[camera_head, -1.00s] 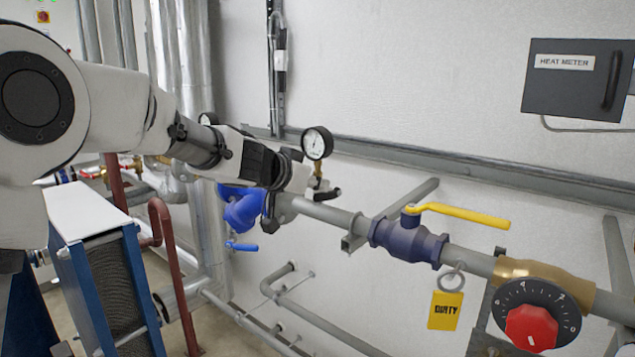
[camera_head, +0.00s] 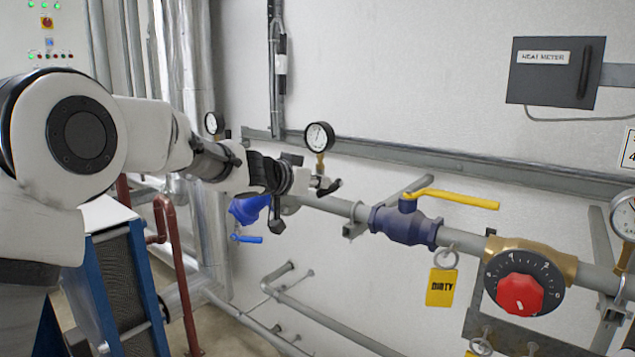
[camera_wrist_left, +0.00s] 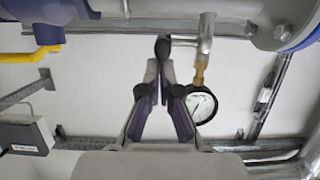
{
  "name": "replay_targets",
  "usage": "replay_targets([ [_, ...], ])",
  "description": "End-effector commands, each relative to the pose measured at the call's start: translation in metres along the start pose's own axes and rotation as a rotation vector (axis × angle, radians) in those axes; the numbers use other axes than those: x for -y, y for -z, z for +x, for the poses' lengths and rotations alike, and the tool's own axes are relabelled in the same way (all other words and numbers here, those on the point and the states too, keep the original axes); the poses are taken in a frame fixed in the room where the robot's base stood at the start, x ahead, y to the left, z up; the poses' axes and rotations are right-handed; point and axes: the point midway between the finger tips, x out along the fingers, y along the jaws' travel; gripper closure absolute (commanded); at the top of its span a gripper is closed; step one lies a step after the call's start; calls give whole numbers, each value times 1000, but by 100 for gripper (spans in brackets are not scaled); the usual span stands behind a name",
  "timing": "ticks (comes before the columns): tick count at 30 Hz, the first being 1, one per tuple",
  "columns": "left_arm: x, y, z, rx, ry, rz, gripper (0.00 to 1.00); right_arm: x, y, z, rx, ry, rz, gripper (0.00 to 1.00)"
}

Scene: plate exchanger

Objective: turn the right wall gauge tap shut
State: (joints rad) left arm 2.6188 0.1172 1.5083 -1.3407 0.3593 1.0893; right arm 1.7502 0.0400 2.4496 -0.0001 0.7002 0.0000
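The right wall gauge (camera_head: 319,137) is a round white dial with a black rim on a brass stem. Below it is its tap, with a black lever handle (camera_head: 329,187). In the left wrist view the gauge (camera_wrist_left: 198,104) hangs upside down, and the black handle end (camera_wrist_left: 163,48) lies just beyond the fingertips. My left gripper (camera_wrist_left: 160,75) has a narrow wedge gap between its two fingers and appears to hold nothing. In the head view it is close beside the tap, its fingertips partly hidden. My right gripper is out of view.
A blue valve (camera_head: 404,226) with a yellow lever (camera_head: 455,199) and a red-knobbed dial (camera_head: 523,290) sit on the pipe to the right. A second wall gauge (camera_head: 213,123) is further left. A blue plate unit (camera_head: 92,290) stands below my left arm.

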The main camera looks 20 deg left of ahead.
Motion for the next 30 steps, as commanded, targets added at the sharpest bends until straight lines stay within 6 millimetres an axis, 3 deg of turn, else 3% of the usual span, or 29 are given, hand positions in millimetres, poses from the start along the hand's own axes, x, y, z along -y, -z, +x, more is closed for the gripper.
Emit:
replay_targets([
  [1,0,-9,3,16,0,-3,100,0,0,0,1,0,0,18],
  [5,-2,2,0,15,0,-3,100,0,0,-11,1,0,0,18],
  [12,-7,51,-17,0,2,0,100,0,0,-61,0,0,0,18],
  [14,-7,35,-34,-4,2,-3,100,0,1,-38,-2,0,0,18],
  [21,-7,34,-95,-5,1,-1,100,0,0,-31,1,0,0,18],
  [25,-7,33,-109,-3,2,0,100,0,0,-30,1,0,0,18],
  [30,-6,29,-109,2,1,0,100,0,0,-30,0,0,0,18],
])
